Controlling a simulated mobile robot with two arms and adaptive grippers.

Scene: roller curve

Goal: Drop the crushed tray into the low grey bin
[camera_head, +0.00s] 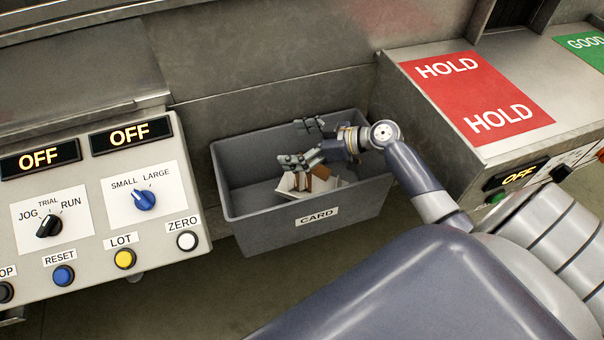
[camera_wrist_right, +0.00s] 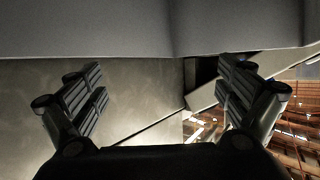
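The low grey bin (camera_head: 290,232), labelled CARD, stands in the middle of the head view. A crumpled white and brown piece (camera_head: 308,182), which looks like the crushed tray, lies inside the bin below my right gripper (camera_head: 294,142). I cannot tell if other scraps lie with it. My right gripper is over the bin's opening, its two fingers spread apart. In the right wrist view my right gripper (camera_wrist_right: 160,82) is open with nothing between the fingers. My left gripper is not in view.
A control panel (camera_head: 95,205) with knobs and buttons stands left of the bin. A metal counter (camera_head: 415,100) with a red HOLD area (camera_head: 480,97) stands to the right, with a green GOOD area (camera_head: 585,45) beyond. A metal wall (camera_head: 270,100) is close behind the bin.

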